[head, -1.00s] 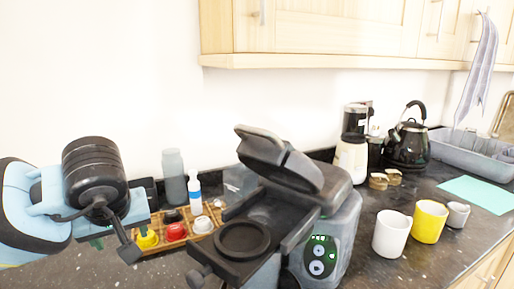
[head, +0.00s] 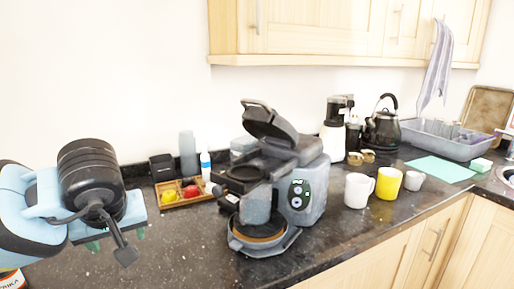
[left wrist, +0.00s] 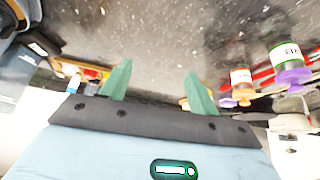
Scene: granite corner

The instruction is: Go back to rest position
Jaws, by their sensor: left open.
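My left gripper (head: 116,240) is at the left of the head view, over the bare dark counter. It is well to the left of the coffee machine (head: 308,190) and touches nothing that I can see. In the left wrist view its two green fingers (left wrist: 158,78) stand wide apart with nothing between them. The coffee machine's lid is raised. My right gripper is not in view.
Jars with purple caps (left wrist: 292,76) show in the wrist view.

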